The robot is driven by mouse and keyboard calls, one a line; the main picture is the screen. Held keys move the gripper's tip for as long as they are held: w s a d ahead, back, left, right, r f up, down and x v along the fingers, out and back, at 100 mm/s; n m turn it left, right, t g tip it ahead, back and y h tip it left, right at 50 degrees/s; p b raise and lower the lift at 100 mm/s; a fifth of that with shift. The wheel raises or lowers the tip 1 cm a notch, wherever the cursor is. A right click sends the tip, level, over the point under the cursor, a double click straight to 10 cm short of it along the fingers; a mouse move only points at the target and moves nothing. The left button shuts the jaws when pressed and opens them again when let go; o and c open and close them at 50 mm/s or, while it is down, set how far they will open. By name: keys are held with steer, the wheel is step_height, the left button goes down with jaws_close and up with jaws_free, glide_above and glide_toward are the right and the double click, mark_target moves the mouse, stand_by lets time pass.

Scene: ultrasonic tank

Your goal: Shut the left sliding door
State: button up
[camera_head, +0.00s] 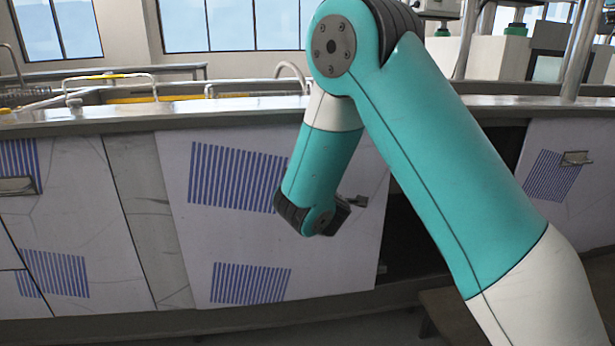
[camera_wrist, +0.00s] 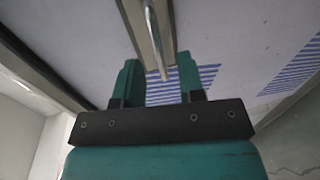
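The left sliding door (camera_head: 235,235) is a white panel with blue stripe patches. A dark opening (camera_head: 410,235) shows to its right, partly hidden by my arm. Its metal handle (camera_head: 361,201) sits near its right edge and also shows in the wrist view (camera_wrist: 150,40). My gripper is mostly hidden behind my dark wrist joint in the head view. In the wrist view, my gripper's two teal fingers (camera_wrist: 161,82) are apart, with the near end of the handle between them. Gaps show beside the handle; I cannot tell whether either finger touches it.
The right striped panel (camera_head: 570,170) has its own handle (camera_head: 577,158), beyond the opening. Another striped panel with a handle (camera_head: 17,186) is at the far left. The tank's metal rim (camera_head: 200,112) runs above the doors, with yellow-marked rails (camera_head: 115,77) over it.

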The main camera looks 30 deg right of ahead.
steer(key=shift+x, duration=2.05)
jaws_close()
